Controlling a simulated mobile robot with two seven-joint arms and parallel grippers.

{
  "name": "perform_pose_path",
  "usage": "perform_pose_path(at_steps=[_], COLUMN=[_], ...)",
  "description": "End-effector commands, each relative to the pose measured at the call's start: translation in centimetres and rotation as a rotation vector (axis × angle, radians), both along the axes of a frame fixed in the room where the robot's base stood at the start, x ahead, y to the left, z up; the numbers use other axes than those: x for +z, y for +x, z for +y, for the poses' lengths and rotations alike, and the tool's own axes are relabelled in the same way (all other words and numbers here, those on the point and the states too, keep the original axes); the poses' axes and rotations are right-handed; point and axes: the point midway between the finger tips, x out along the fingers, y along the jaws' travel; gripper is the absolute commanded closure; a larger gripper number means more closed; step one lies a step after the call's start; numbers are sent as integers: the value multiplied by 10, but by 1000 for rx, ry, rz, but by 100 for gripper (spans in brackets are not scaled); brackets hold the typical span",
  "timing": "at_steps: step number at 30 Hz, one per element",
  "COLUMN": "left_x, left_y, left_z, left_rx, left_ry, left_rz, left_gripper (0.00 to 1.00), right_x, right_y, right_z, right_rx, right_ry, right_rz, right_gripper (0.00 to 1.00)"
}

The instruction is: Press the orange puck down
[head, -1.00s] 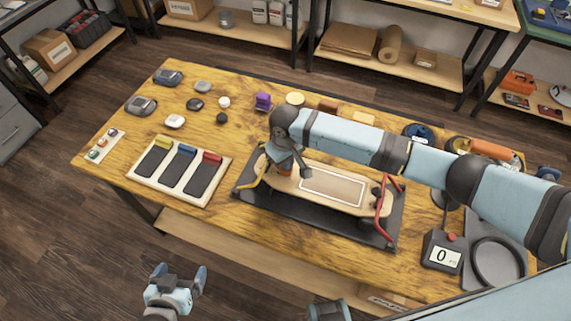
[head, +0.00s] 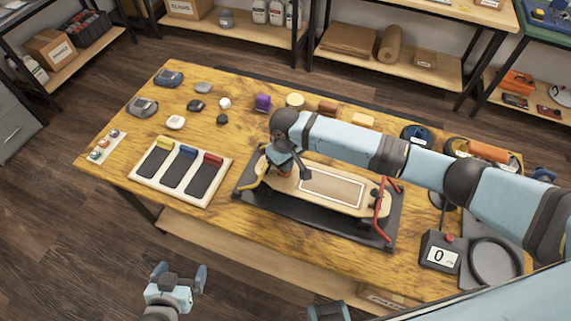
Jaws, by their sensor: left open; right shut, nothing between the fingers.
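The skateboard deck (head: 330,188) lies in a dark tray (head: 310,221) between a yellow clamp at its left end and a red clamp at its right end. A sliver of orange, which looks like the orange puck (head: 285,174), shows at the deck's left part, mostly hidden by my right gripper. My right gripper (head: 293,176) is shut with nothing between its fingers and points down over that spot. I cannot tell whether it touches the puck. My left gripper (head: 182,274) is open and empty, off the table's front edge.
A pale tray (head: 216,188) with yellow, blue and red-topped dark slots stands left of the deck. Small pucks and blocks line the back of the wooden table (head: 130,170).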

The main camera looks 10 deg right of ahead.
Motion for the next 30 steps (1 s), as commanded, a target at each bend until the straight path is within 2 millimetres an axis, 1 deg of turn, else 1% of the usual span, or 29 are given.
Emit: perform_pose_path(at_steps=[1,11,18,26,30], left_x=[9,39,59,76,78], left_y=[0,1,2,-1,-3], left_z=[0,0,6,9,10], left_rx=[0,0,11,18,21], left_ry=[0,0,7,13,12], left_rz=[0,-4,-13,-7,-5], left_gripper=[7,7,7,7,7], right_x=[9,34,53,73,75], right_y=[0,0,1,1,1], right_z=[0,0,0,0,0], right_rx=[0,0,0,0,0], right_ry=[0,2,1,1,1], right_rz=[-1,-1,-2,-3,-3], right_gripper=[100,100,100,100,100])
